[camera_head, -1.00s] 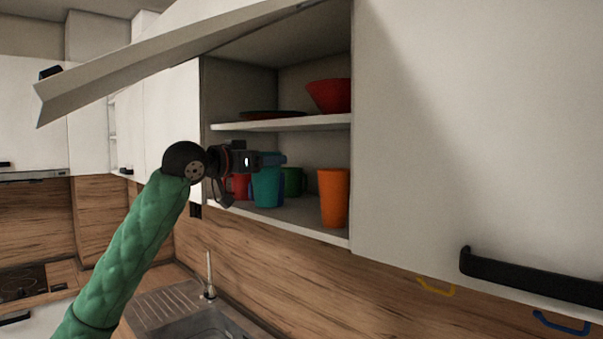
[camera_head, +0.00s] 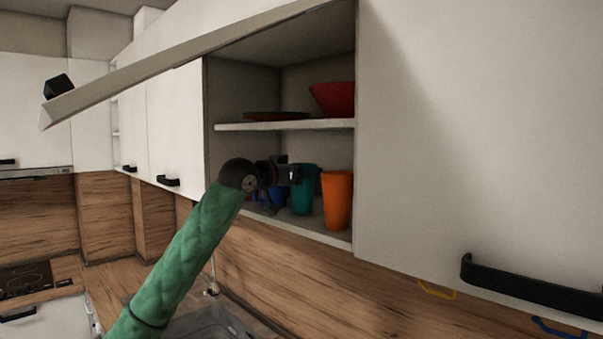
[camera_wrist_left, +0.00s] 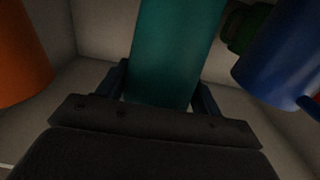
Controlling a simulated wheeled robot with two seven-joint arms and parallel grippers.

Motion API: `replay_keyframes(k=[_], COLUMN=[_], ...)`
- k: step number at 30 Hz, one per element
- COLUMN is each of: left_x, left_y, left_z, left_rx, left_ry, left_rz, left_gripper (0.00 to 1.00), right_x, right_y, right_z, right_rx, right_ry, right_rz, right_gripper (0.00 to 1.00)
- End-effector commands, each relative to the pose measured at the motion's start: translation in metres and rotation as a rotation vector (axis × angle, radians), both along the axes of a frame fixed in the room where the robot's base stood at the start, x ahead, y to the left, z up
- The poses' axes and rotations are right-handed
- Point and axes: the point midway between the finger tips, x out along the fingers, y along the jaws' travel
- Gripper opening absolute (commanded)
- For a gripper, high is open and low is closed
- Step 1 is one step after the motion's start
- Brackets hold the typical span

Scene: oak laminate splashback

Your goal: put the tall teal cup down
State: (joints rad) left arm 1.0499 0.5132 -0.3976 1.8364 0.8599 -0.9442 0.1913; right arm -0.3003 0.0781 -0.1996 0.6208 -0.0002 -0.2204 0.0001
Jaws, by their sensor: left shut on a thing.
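The tall teal cup (camera_head: 303,196) is upright inside the open cabinet, over its lower shelf (camera_head: 318,227), just left of the orange cup (camera_head: 338,201). My left gripper (camera_head: 304,173) is shut on the teal cup. In the left wrist view the teal cup (camera_wrist_left: 176,50) stands between the two fingers (camera_wrist_left: 163,90). The cup's base looks at or very near the shelf; I cannot tell whether it touches. My right gripper is in neither view.
A blue mug (camera_head: 278,196) stands behind my gripper; it also shows in the wrist view (camera_wrist_left: 272,70), with a green mug (camera_wrist_left: 243,27) beyond. The upper shelf (camera_head: 290,125) holds a red bowl (camera_head: 332,98) and a dark red plate (camera_head: 275,115). The raised door (camera_head: 160,70) hangs overhead.

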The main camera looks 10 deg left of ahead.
Motion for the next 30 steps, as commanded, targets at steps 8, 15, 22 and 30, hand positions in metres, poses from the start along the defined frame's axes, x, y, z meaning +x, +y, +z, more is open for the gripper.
replay_keyframes(k=[8, 15, 22, 30], left_x=[-0.0006, -0.0006, -0.0006, -0.0043], left_y=[0.0002, 0.0002, 0.0002, 0.0033], left_z=[-0.0032, -0.0070, -0.0070, -0.0042], left_rx=[0.000, 0.000, -0.001, 0.000], left_ry=[-0.002, -0.002, -0.002, -0.002], left_rz=[0.000, 0.000, 0.000, 0.000], left_gripper=[0.40, 0.74, 0.89, 0.89], right_x=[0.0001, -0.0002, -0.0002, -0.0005], right_y=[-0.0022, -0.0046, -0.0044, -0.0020], right_z=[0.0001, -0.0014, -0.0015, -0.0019], right_rx=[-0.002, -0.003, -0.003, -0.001], right_ry=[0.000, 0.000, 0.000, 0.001], right_rz=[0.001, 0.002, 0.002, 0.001], right_gripper=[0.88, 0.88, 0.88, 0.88])
